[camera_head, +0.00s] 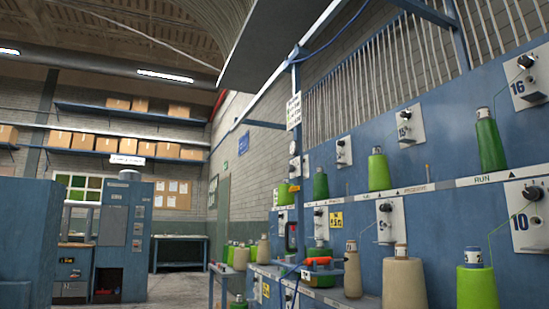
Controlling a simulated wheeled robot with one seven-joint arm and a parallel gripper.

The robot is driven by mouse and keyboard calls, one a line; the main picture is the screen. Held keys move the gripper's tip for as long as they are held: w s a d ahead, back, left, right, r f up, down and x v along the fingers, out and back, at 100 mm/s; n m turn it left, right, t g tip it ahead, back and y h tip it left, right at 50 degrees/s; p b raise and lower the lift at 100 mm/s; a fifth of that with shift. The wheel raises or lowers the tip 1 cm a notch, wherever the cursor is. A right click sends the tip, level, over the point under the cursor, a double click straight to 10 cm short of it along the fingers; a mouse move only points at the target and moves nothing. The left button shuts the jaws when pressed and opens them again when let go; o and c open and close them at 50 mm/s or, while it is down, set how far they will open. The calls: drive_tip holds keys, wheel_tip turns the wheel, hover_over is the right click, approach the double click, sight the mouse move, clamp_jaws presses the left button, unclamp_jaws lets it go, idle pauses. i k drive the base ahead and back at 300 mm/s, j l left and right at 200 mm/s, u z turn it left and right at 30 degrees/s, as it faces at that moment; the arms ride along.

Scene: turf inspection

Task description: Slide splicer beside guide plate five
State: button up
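A red-orange and dark hand tool (318,263), which looks like the splicer, rests on or just above a small ledge on the blue machine, right of the picture's middle. A thin blue hose shows close to it. It is small, so its exact contact is unclear. White numbered guide plates line the machine: plate sixteen (518,90), plate fifteen (409,128) and plate ten (521,226). Smaller plates farther along are hard to read. I cannot make out a plate marked five. My gripper is not in view.
Green and beige yarn cones, such as a beige cone (404,285) and a green cone (477,290), stand along the machine. A blue cabinet (125,235) is at left, with a blue table (181,240) behind. Open concrete floor (180,288) lies between.

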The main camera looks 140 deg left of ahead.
sight(310, 276)
drive_tip(key=u, duration=4.4)
drive_tip(key=i+u, duration=0.2)
drive_tip(key=i, duration=0.35)
drive_tip(key=i+l+u, duration=0.2)
drive_tip(key=i, duration=0.3)
drive_tip(key=i+l+u, duration=0.2)
drive_tip(key=i, duration=0.35)
